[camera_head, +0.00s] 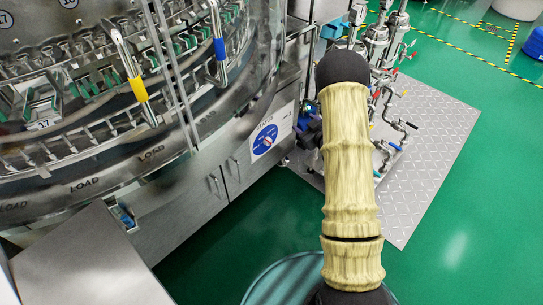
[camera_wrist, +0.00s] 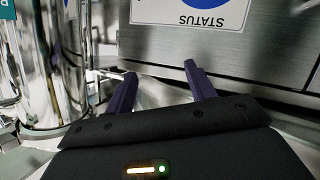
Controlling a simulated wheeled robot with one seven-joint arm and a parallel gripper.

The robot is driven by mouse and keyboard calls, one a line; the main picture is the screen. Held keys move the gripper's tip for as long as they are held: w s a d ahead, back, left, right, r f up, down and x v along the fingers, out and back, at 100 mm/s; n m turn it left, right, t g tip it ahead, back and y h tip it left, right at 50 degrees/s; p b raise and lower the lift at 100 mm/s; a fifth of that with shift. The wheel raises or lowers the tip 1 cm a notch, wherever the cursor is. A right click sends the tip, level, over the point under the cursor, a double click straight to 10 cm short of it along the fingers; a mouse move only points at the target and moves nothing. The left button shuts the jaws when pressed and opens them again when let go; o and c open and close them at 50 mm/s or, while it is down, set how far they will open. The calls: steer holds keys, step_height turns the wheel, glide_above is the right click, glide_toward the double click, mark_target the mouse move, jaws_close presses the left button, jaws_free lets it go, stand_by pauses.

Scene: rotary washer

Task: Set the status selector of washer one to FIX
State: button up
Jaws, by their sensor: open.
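The status selector (camera_head: 266,138) is a round blue dial with a red-and-white pointer, on a white plate on the washer's steel side panel, in the head view. Its setting is too small to read. In the wrist view the STATUS plate (camera_wrist: 190,12) appears upside down at the top edge, with only part of the blue dial showing. My gripper (camera_wrist: 157,85) is open and empty, its two dark purple fingers apart, below the plate in that picture and not touching the dial. In the head view my gripper (camera_head: 308,122) is partly hidden behind my arm, just right of the plate.
The rotary washer (camera_head: 90,120) fills the left, with yellow and blue handles on its glass. Steel pipes and valves (camera_head: 385,60) stand on a metal plate (camera_head: 430,150) right of my arm. Shiny cylinders (camera_wrist: 50,60) are close on the left in the wrist view. Green floor is open at right.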

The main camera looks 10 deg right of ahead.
mark_target(271, 144)
steer(key=s+f+n+y+b, duration=0.1)
steer(key=s+f+y+b, duration=0.1)
steer(key=f+b, duration=0.4)
steer(key=s+f+n+t+y+b, duration=0.1)
steer(key=f+y+b, duration=0.3)
steer(key=f, duration=1)
steer(key=shift+s+a+f+n+b, duration=0.2)
steer(key=shift+s+a+n+b, duration=0.25)
steer(key=shift+n+b, duration=0.35)
steer(key=b+x, duration=0.2)
steer(key=x, duration=0.3)
steer(key=b+x, duration=0.3)
steer(key=x, duration=0.3)
steer(key=b+x, duration=0.3)
steer(key=x, duration=0.3)
steer(key=shift+w+r, duration=0.25)
steer(key=shift+r, duration=0.1)
